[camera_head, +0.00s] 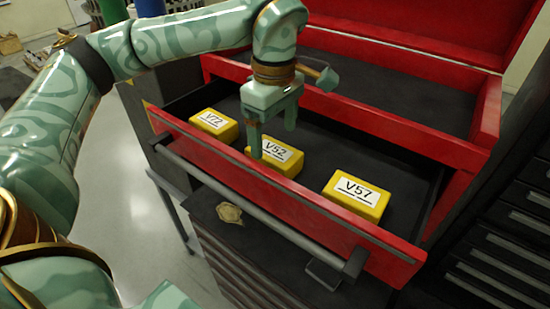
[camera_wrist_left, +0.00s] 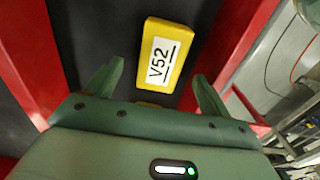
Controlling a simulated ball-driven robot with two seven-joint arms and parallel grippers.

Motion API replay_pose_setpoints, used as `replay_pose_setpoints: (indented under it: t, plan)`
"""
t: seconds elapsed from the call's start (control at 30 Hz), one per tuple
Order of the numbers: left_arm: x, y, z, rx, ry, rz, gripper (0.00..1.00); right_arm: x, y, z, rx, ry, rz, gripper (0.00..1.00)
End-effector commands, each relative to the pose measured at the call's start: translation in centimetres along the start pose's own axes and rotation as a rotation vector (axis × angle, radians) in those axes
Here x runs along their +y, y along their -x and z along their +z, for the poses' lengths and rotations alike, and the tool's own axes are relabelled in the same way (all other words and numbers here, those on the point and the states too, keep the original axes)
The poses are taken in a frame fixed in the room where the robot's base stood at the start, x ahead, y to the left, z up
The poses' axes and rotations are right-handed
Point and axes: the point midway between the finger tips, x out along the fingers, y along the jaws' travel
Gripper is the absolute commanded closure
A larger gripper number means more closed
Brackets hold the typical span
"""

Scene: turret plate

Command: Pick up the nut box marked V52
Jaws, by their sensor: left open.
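The yellow nut box marked V52 (camera_head: 284,158) lies in the open red drawer (camera_head: 325,210), between two other yellow boxes. My left gripper (camera_head: 272,140) is above it, fingers pointing down, and one finger covers part of the box. In the left wrist view the V52 box (camera_wrist_left: 161,62) sits ahead of and between the spread fingertips of my left gripper (camera_wrist_left: 155,78). The gripper is open and holds nothing. My right gripper is not in view.
A box marked V72 (camera_head: 214,125) lies to the left and a box marked V57 (camera_head: 355,194) to the right in the same drawer. The drawer's dark floor between the boxes is bare. A grey handle bar (camera_head: 255,210) runs along the drawer front.

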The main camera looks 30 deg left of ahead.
Motion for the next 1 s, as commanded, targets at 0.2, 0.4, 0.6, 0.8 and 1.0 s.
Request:
replay_pose_setpoints:
  t: [0.2, 0.4, 0.6, 0.8, 1.0]
  plan:
    - [-0.1, -2.8, 0.0, -0.001, -0.002, -0.005, 0.18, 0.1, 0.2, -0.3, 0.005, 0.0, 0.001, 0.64]
    - [0.0, -5.2, 0.0, -0.001, 0.0, -0.002, 0.18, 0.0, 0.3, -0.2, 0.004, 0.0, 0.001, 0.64]
    - [0.0, -5.4, 0.0, 0.0, 0.0, 0.001, 0.18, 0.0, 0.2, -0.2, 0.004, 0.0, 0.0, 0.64]
    - [0.0, -5.3, 0.0, 0.0, 0.0, 0.0, 0.65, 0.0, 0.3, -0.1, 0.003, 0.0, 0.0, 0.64]
    - [0.1, -5.3, 0.0, -0.001, 0.0, 0.001, 0.77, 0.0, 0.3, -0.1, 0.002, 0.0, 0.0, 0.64]
